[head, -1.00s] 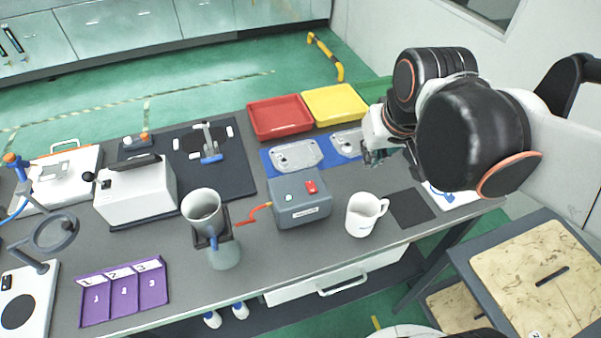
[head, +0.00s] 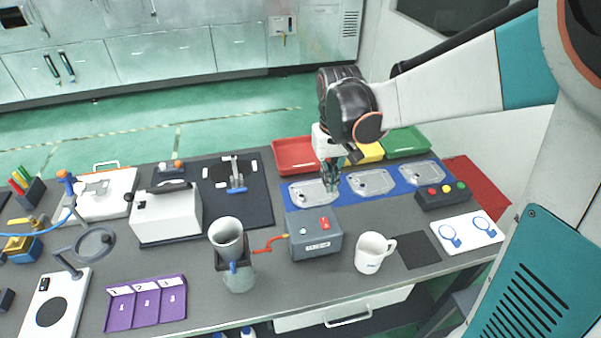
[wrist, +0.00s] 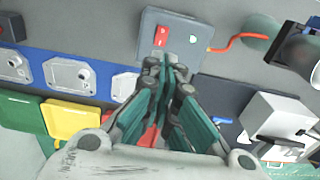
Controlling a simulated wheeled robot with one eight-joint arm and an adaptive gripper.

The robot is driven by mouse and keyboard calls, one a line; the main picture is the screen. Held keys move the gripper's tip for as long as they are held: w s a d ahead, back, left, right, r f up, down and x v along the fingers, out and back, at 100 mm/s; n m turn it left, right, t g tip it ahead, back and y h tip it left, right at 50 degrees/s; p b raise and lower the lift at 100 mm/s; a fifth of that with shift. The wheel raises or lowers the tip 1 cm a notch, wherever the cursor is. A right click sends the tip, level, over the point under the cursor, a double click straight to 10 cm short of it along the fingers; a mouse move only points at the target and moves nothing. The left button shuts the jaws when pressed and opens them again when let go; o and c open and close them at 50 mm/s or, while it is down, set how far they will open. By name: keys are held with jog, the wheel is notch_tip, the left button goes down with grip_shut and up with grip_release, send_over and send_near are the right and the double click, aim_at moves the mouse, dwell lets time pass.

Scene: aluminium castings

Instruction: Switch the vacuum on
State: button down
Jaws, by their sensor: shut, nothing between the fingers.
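The vacuum unit is a grey box (head: 318,248) in the middle of the table, with a label on its front. Its top has a red rocker switch (head: 325,224) and a small pale green round spot (head: 303,230). A red hose (head: 268,243) runs from its left side to a flask with a funnel (head: 238,275). My gripper (head: 331,187) is shut and empty, pointing down above and behind the box. In the wrist view, my shut fingertips (wrist: 176,64) overlap the near edge of the box (wrist: 182,22), beside the red switch (wrist: 162,36). I see no contact with the switch.
A white mug (head: 369,254) stands right of the box. Metal castings lie on a blue mat (head: 341,192) behind it, with red, yellow and green trays beyond. A control box with coloured buttons (head: 443,196) is at the right. A white machine (head: 166,216) stands at the left.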

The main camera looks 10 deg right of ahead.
aim_at(324, 222)
jog(key=shift+w+a+f, duration=0.1)
jog(key=shift+a+f, duration=0.05)
dwell(0.3)
notch_tip(324, 222, down, 14)
jog(key=b, duration=0.3)
jog(key=shift+b, duration=0.3)
